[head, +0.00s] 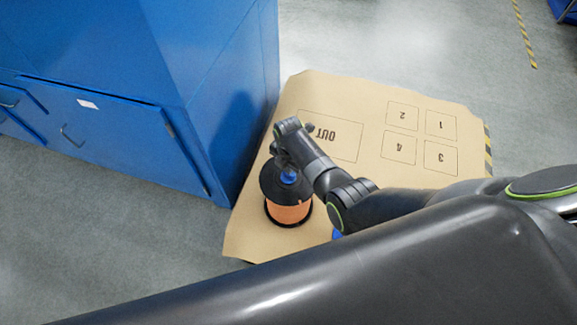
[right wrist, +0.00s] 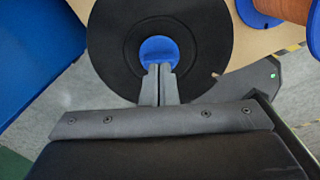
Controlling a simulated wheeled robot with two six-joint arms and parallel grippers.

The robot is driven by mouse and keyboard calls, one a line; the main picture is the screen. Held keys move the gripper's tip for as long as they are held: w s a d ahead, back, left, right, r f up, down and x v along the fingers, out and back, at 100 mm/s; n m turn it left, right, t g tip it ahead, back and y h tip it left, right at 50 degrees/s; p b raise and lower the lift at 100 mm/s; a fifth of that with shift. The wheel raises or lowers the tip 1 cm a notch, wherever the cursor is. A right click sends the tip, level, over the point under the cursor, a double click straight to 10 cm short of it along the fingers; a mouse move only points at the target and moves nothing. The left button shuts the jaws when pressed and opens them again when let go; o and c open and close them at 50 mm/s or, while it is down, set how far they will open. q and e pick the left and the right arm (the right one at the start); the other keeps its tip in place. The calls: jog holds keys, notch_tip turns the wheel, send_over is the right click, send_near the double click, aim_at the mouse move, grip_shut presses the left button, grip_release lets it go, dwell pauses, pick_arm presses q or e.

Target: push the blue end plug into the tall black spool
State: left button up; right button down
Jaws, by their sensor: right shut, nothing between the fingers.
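The tall black spool (head: 287,205) stands upright on the tan board, with a black top flange and an orange winding. The blue end plug (head: 289,176) is at the middle of its top flange. In the right wrist view the plug (right wrist: 158,48) shows as a blue disc at the centre of the black flange (right wrist: 110,45). How deep it sits cannot be told. My right gripper (right wrist: 159,68) is shut and empty, its fingertips over the near edge of the plug, touching or just above it. In the head view it is above the spool. My left gripper is not in view.
The tan board (head: 340,85) has an OUT box and several numbered squares, all bare. A blue cabinet (head: 110,120) stands close at the left. Another spool with an orange winding (right wrist: 285,8) and blue flange (right wrist: 252,14) is at the upper right of the wrist view.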

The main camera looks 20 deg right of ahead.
jog(key=shift+f+b, duration=0.4)
jog(key=shift+f, duration=0.15)
dwell(0.4)
jog(key=shift+s, duration=0.1)
dwell(0.5)
notch_tip(320, 180, up, 7)
jog(key=p, duration=0.8)
dwell(0.4)
dwell(0.5)
